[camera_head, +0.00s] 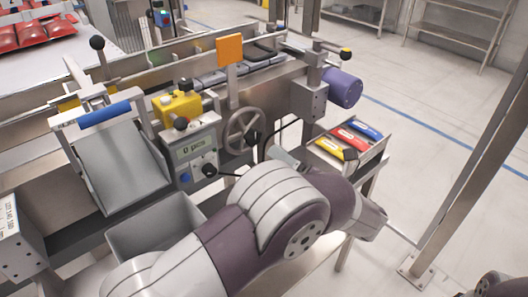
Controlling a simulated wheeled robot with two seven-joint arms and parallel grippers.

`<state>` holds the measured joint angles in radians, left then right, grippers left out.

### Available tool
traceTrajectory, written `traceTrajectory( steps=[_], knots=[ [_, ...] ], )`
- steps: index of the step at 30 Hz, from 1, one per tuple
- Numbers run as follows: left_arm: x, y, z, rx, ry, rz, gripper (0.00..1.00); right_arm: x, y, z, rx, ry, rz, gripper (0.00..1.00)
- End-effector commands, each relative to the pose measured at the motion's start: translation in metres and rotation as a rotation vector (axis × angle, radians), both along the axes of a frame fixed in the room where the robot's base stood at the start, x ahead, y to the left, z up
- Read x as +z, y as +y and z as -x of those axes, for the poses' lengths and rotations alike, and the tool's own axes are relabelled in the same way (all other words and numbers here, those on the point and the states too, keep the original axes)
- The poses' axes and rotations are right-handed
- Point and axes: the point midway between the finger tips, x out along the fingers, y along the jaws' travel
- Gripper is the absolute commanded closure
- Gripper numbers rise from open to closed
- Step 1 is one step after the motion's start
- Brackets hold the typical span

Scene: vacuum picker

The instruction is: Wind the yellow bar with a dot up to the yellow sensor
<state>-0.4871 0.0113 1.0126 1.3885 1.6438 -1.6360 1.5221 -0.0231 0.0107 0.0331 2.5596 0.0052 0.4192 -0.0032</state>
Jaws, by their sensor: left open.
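A metal handwheel (244,132) with a dark knob stands upright on the machine's front. My left gripper (270,146) is open at the right side of the wheel, close to its knob. Whether it touches the knob, I cannot tell. A yellow sensor-like block (180,108) with a black knob sits left of the wheel, above the counter box. A yellow bar piece (74,102) shows at the far left behind the chute handle. No dot can be made out on it. My right gripper is out of view.
A counter box (197,150) reads "0 pcs". An orange plate (229,50) stands above the wheel. A purple motor (344,88) and a tray (352,138) of coloured packs are to the right. A grey chute (122,165) is at left.

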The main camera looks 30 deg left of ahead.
Motion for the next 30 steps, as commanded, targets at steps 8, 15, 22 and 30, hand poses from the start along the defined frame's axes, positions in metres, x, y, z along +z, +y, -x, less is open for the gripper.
traceTrajectory(
  steps=[8,15,22,30],
  knots=[
    [-0.001,0.067,-0.027,0.003,0.003,-0.001,0.28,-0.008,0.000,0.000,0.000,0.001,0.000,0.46],
    [0.000,0.093,-0.038,-0.001,0.003,-0.002,0.28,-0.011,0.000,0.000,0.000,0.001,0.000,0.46],
    [0.001,0.095,-0.040,-0.003,0.005,-0.002,0.28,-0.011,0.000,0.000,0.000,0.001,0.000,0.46],
    [0.001,0.095,-0.040,-0.003,0.005,-0.002,0.85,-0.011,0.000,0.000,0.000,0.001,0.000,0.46]
  ],
)
